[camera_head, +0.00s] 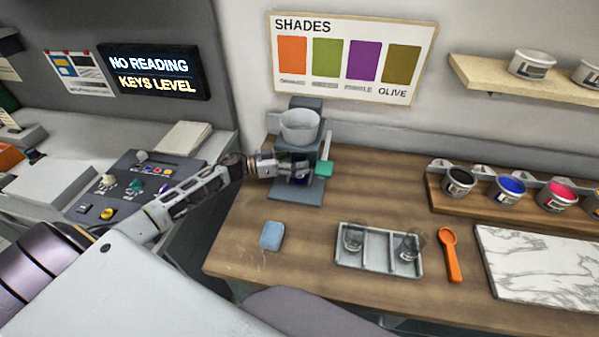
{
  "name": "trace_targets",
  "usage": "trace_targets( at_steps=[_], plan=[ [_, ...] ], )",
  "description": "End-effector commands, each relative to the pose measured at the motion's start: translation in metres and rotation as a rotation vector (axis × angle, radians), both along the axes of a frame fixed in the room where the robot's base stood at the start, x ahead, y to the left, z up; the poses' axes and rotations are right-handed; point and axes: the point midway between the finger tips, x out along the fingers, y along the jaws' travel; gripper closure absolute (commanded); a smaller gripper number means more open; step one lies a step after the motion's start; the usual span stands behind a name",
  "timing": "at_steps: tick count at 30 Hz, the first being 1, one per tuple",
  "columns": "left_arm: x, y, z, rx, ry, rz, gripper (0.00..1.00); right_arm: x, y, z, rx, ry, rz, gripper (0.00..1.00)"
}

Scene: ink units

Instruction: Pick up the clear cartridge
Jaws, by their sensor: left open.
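Two clear, glass-like containers sit in a light grey divided tray (378,267). The left one (353,237) stands in the left compartment. The right one (409,247) looks tilted in the right compartment. I cannot tell which of them, if either, is the clear cartridge. My left gripper (299,171) is open at the grey machine (296,194), below its white bowl (300,126) and beside the teal-ended lever (324,168). Something dark blue shows at the fingers; the fingers partly hide it, so I cannot tell what it is. My right gripper is not in view.
A blue sponge-like block (272,236) lies left of the tray. An orange spoon (450,254) and a marble slab (545,262) lie right of it. A rack (436,190) of ink pots is behind. Bare wood lies between machine and tray. The sign (153,73) reads "NO READING, KEYS LEVEL".

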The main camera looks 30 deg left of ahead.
Motion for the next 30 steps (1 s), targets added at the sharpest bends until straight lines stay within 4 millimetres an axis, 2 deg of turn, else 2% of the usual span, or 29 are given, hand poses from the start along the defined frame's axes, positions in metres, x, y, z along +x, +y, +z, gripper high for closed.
trace_targets(
  at_steps=[15,30],
  plan=[
    [0.0008,-0.0010,-0.0001,0.000,0.000,0.000,0.32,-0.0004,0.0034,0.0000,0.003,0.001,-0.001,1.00],
    [0.0008,-0.0009,0.0000,0.000,0.000,0.000,0.96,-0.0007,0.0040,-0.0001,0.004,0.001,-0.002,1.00]
  ],
)
